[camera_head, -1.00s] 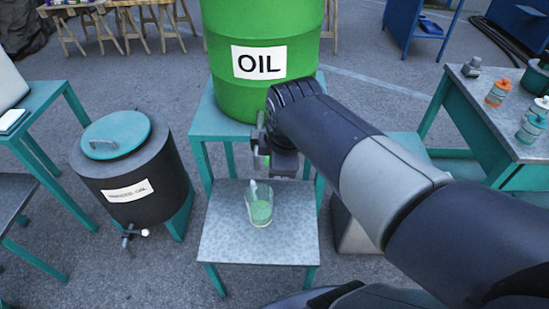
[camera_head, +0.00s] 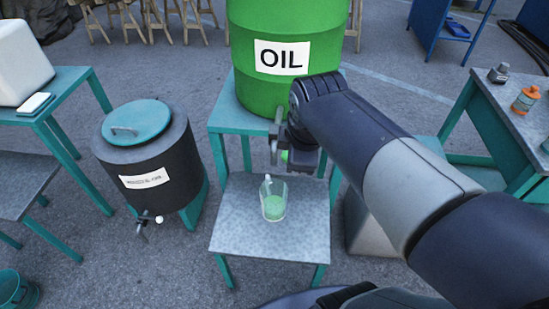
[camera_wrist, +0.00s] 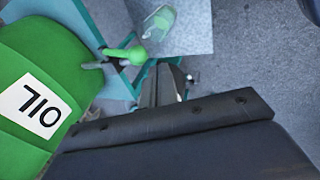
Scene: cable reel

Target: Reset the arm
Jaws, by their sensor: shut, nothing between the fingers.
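My gripper (camera_head: 278,140) is at the end of my bent arm, in front of the lower part of the green oil drum (camera_head: 300,85). It is shut and empty, and it also shows in the wrist view (camera_wrist: 166,78). A clear jug (camera_head: 273,199) with green liquid stands upright on the low metal table (camera_head: 240,240), below and apart from my gripper. The jug also shows at the top of the wrist view (camera_wrist: 157,20). A tap with a green knob (camera_wrist: 130,55) sticks out from the drum close to my gripper; my arm mostly hides it in the head view.
The drum rests on a teal stand (camera_head: 226,115). A dark waste-oil barrel (camera_head: 150,170) with a teal lid stands left of the low table. A side table (camera_head: 520,125) at the right holds an orange bottle (camera_head: 526,99).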

